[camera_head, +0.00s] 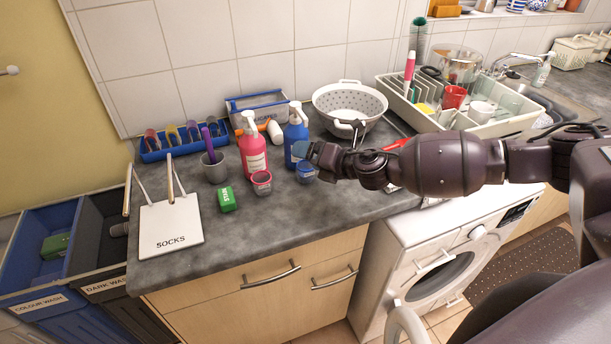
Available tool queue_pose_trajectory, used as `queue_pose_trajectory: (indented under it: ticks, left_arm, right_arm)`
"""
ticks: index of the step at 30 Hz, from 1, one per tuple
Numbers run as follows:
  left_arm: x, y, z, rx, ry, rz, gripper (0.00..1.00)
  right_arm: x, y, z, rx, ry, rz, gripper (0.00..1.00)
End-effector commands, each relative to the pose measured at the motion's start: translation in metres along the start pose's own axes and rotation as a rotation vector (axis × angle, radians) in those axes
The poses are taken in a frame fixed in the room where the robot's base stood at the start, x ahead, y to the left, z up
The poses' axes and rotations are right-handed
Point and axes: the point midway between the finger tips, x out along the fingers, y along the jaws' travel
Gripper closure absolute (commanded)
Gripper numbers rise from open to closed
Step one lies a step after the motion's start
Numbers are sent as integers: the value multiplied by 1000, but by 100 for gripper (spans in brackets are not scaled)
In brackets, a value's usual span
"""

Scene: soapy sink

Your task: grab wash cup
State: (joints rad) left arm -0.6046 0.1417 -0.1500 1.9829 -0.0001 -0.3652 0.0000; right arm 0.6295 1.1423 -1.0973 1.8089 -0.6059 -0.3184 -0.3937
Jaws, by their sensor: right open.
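A small blue cup (305,173) stands on the grey counter (290,215), in front of the blue pump bottle (294,140). A small pink cup (262,183) stands to its left, in front of the pink pump bottle (253,155). My right gripper (309,152) reaches in from the right, in front of the blue bottle and just above the blue cup in the picture. It is open; I cannot tell whether it touches the cup or the bottle. My left gripper is out of view.
A green box (227,199) and a grey holder (214,168) stand to the left. A white colander (350,104) and a dish rack (395,92) are behind my arm. The front counter strip is clear.

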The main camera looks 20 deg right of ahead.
Motion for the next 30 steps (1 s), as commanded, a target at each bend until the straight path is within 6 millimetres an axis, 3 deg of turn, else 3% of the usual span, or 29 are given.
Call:
queue_pose_trajectory:
  ticks: [1, 4, 6, 8, 12, 19, 30]
  left_arm:
    - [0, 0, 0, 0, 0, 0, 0]
    - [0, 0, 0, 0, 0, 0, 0]
    - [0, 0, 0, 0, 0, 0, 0]
    - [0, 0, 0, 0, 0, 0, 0]
    - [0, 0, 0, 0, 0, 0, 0]
    - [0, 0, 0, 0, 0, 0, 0]
    - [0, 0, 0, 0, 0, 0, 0]
  right_arm:
    - [-6, -12, 11, -116, 1, -23, 18]
    - [-21, -39, 19, -339, 24, -65, 18]
    - [-32, -63, 13, -490, 57, -93, 18]
    - [-36, -72, 6, -595, 80, -92, 18]
    - [-35, -72, 4, -778, 91, -69, 18]
    - [-31, -71, 3, -874, 98, -59, 18]
    - [15, -76, 0, -874, 97, -59, 18]
